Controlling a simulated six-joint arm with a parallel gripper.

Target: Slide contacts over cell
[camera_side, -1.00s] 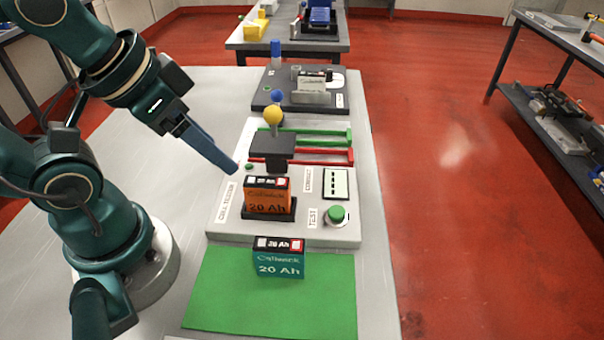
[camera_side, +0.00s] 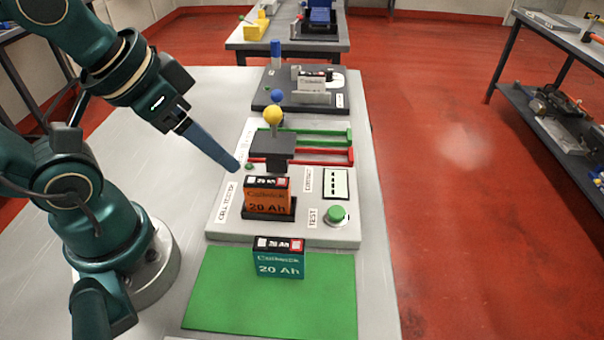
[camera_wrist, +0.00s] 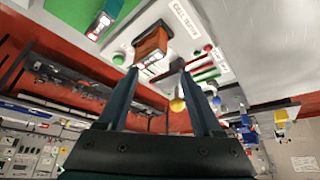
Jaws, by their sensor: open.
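An orange cell (camera_side: 267,196) stands upright in the holder of the grey cell tester (camera_side: 225,228). Behind it is the dark sliding contact block (camera_side: 272,146) with a yellow knob (camera_side: 273,114) on top, apart from the cell. My gripper (camera_side: 236,167) is just left of the block and cell, above the tester, and touches neither. In the wrist view my gripper (camera_wrist: 160,88) has its fingers apart with nothing held. That view also shows the orange cell (camera_wrist: 151,45) and the yellow knob (camera_wrist: 177,104).
A teal cell (camera_side: 279,260) stands on a green mat (camera_side: 220,295) in front of the tester. The tester carries a green TEST button (camera_side: 336,213) and a display (camera_side: 336,183). A dark station (camera_side: 265,98) with a grey cell (camera_side: 311,88) is behind. The bench left of the tester is clear.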

